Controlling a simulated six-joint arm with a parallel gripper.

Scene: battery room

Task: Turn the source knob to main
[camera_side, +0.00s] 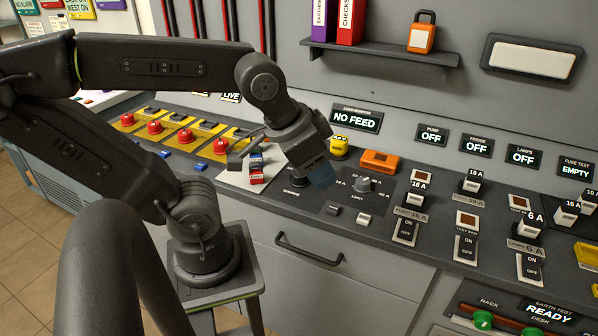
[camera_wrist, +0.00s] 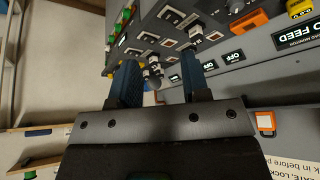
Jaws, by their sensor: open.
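The source knob (camera_side: 298,181) is a dark round knob on the grey console in the side view, above a small label that reads SOURCE. My gripper (camera_side: 322,178) is close to its right, partly in front of it, so its pointer and setting cannot be read. I cannot tell whether they touch. In the wrist view, my gripper (camera_wrist: 159,62) has its two blue fingers spread, with nothing held between them. That view is turned over, and I cannot make out the source knob there.
A grey dial knob (camera_side: 362,184) stands right of my gripper, with an orange box (camera_side: 379,161) behind it. A display (camera_side: 356,119) reads NO FEED. Red knobs (camera_side: 155,127) line the left. Switches (camera_side: 405,230) and fuse blocks crowd the right. A drawer handle (camera_side: 308,249) juts from the front.

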